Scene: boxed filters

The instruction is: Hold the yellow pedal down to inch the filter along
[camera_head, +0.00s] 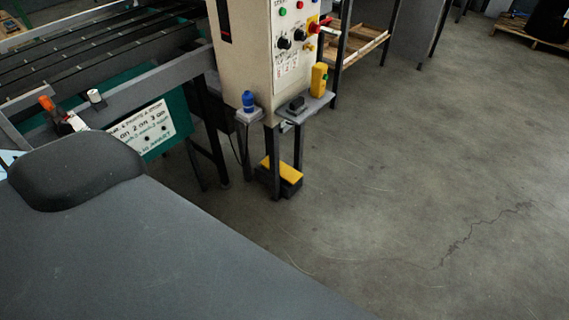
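A yellow pedal (282,170) with a black base sits low on the floor, at the foot of the control cabinet stand. A stand leg partly covers its left side. A small white cylinder, which may be the filter (95,97), stands at the edge of the conveyor on the left; I cannot tell for sure what it is.
A beige control cabinet (252,45) with knobs and buttons stands above the pedal. Its small shelves hold a blue object (248,101) and a yellow object (319,80). A slatted conveyor (100,50) fills the upper left. The concrete floor (430,180) to the right is clear.

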